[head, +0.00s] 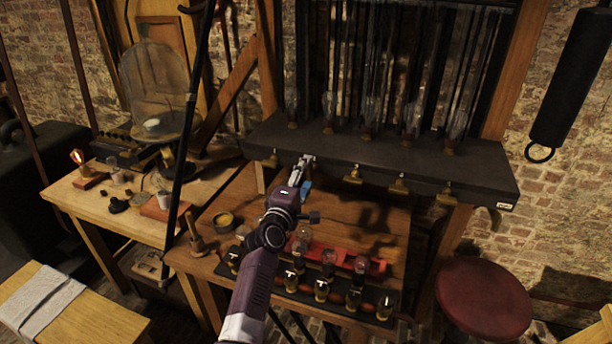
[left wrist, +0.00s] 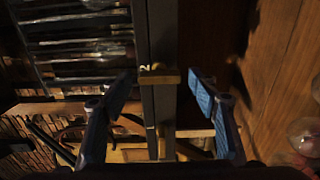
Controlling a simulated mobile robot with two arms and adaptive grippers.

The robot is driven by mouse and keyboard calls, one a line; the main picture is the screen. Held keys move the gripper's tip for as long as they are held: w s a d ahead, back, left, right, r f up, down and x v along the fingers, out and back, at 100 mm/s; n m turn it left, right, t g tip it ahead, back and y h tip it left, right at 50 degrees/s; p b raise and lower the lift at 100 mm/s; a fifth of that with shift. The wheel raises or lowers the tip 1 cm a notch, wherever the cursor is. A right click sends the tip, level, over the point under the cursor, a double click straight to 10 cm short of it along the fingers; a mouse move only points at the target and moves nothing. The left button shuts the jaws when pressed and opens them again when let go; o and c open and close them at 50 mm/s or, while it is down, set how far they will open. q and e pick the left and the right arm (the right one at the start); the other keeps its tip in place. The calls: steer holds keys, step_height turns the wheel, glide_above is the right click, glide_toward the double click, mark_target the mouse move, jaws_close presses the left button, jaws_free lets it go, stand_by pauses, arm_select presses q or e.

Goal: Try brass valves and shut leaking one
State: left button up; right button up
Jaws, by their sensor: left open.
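Brass valves line the front edge of a dark shelf (head: 420,178) in the head view. One valve (head: 272,160) is left of my gripper; others stand to its right, a valve (head: 353,175), another (head: 398,186) and one at the far right (head: 447,195). My left gripper (head: 303,165) is open at the shelf's front edge, between the leftmost valve and those to the right. In the left wrist view, a brass piece (left wrist: 160,75), apparently a valve, shows between its spread blue-padded fingers, apart from both. The gripper hides part of the edge. My right gripper is out of view.
Glass tubes (head: 368,105) stand on the shelf. Below, a wooden table (head: 350,220) holds a red rack (head: 340,258) and several small jars (head: 321,290). A side table (head: 90,190) with a glass dome (head: 155,85) is at left; a red stool (head: 483,298) is at right.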

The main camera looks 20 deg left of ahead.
arm_select(q)
steer(key=s, duration=1.2)
steer(key=shift+a, duration=0.2)
